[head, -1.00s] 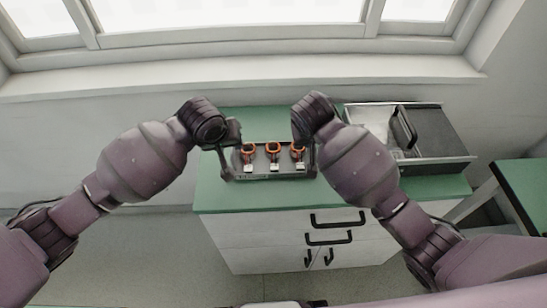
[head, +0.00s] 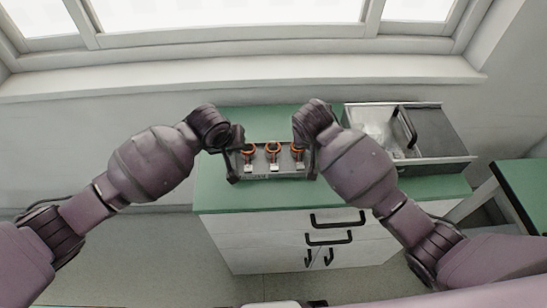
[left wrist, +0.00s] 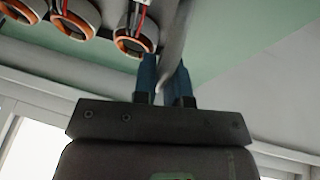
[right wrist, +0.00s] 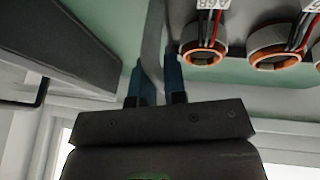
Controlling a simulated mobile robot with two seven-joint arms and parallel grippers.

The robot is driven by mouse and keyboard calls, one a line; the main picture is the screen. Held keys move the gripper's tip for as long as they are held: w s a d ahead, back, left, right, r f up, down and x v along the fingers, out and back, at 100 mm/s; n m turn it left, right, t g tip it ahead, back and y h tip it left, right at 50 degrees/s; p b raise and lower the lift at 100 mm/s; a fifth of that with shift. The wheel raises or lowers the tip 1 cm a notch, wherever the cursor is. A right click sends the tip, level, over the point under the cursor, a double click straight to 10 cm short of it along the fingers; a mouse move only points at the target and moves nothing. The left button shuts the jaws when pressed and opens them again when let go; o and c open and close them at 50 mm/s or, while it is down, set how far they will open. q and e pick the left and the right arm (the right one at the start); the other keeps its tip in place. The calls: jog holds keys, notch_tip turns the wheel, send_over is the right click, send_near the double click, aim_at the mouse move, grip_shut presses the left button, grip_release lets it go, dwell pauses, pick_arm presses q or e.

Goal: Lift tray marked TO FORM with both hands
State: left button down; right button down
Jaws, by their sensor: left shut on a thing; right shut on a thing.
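A dark grey tray (head: 283,176) is over the green worktop in the head view. Three stators with orange windings and white tags stand in a row in it: left (head: 248,153), middle (head: 273,152) and right (head: 297,153). My left gripper (head: 234,174) is shut on the tray's left end. Its blue fingers clasp a thin grey end piece (left wrist: 173,45) in the left wrist view. My right gripper (head: 311,171) is shut on the right end, and its fingers clasp a similar piece (right wrist: 152,48) in the right wrist view. I cannot read a marking on the tray or tell its clearance above the worktop.
The green worktop (head: 225,194) tops a white cabinet (head: 265,243) with black handles. An open metal box (head: 375,122) with a dark panel and black handle stands close at the right. A window sill (head: 250,75) runs behind. Another green table (head: 525,180) is at far right.

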pick_arm(q)
jog(key=shift+r, duration=0.15)
pick_arm(e)
jog(key=shift+r, duration=0.15)
